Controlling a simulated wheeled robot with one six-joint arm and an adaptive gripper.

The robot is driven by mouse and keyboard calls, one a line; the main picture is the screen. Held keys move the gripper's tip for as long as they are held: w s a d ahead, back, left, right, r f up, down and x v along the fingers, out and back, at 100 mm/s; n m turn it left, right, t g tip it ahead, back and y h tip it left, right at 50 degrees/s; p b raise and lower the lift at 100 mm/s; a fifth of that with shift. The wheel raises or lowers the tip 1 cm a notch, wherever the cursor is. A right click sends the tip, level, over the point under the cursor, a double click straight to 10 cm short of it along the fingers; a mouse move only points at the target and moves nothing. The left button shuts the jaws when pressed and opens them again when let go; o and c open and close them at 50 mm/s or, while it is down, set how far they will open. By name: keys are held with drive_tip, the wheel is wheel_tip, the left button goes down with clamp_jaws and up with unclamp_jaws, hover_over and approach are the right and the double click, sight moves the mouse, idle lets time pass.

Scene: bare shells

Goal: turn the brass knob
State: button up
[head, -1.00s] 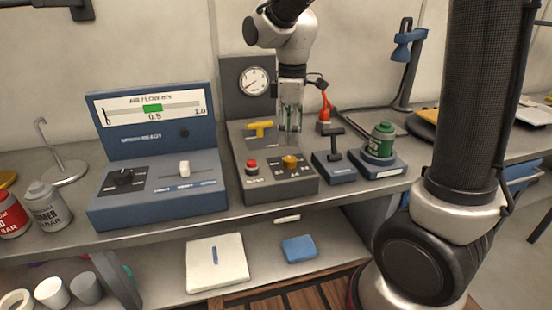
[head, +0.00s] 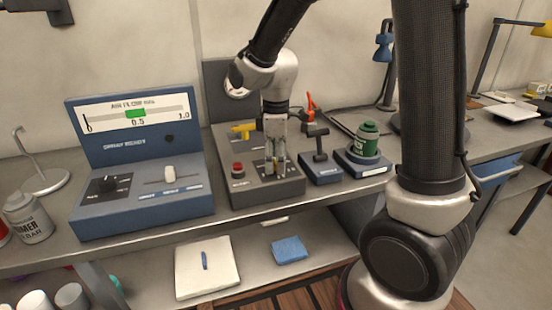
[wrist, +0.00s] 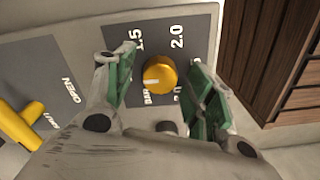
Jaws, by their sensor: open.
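The brass knob (wrist: 159,75) is a round yellow-gold dial with a white mark, set in a dark panel with printed numbers including 1.5 and 2.0. In the wrist view it sits between the green-padded fingers of my gripper (wrist: 160,85), which are open with gaps on both sides. In the head view my gripper (head: 275,168) points down over the front of the grey control box (head: 262,197). The fingers mostly hide the knob there. I cannot tell how far the fingertips are above the panel.
A red button (head: 238,169) is left of the knob and a yellow lever handle (head: 243,131) behind it. A black T-handle unit (head: 320,168) and a green canister (head: 366,140) stand right. A blue air-flow console (head: 140,205) stands left.

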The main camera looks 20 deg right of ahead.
drive_tip(key=c, duration=1.1)
drive_tip(key=shift+o, duration=0.2)
drive_tip(key=shift+m, duration=0.4)
drive_tip(key=m, duration=1.1)
drive_tip(key=o, duration=1.1)
drive_tip(key=shift+c, duration=0.2)
